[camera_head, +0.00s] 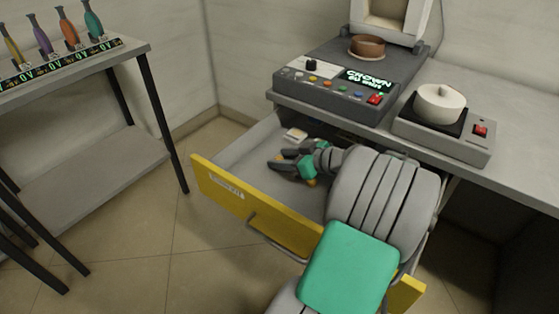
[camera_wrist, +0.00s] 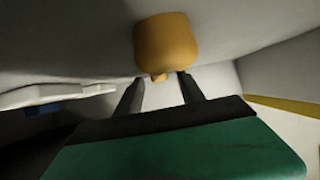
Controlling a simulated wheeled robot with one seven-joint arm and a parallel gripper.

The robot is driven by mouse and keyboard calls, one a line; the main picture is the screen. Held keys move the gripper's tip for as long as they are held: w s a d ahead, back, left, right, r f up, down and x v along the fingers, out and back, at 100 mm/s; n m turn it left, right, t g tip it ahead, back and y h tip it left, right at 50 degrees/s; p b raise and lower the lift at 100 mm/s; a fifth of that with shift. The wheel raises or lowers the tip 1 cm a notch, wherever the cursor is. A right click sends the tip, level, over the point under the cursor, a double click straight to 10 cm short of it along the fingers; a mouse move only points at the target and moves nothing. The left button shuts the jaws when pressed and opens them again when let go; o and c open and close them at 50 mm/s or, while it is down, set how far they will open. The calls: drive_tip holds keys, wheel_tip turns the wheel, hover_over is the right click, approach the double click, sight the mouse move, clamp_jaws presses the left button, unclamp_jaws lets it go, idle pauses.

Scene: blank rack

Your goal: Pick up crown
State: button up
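A rounded orange-yellow object (camera_wrist: 165,42) with a small nub sits just beyond my fingertips in the wrist view; it may be the crown, but I cannot be sure. In the head view my gripper (camera_head: 277,158) is low inside the open yellow-fronted drawer (camera_head: 256,210). A small orange patch (camera_head: 311,182) shows beside my gripper there, mostly hidden by it.
A small pale item (camera_head: 296,134) lies at the drawer's back.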

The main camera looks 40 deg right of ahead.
clamp_jaws()
idle(0.5)
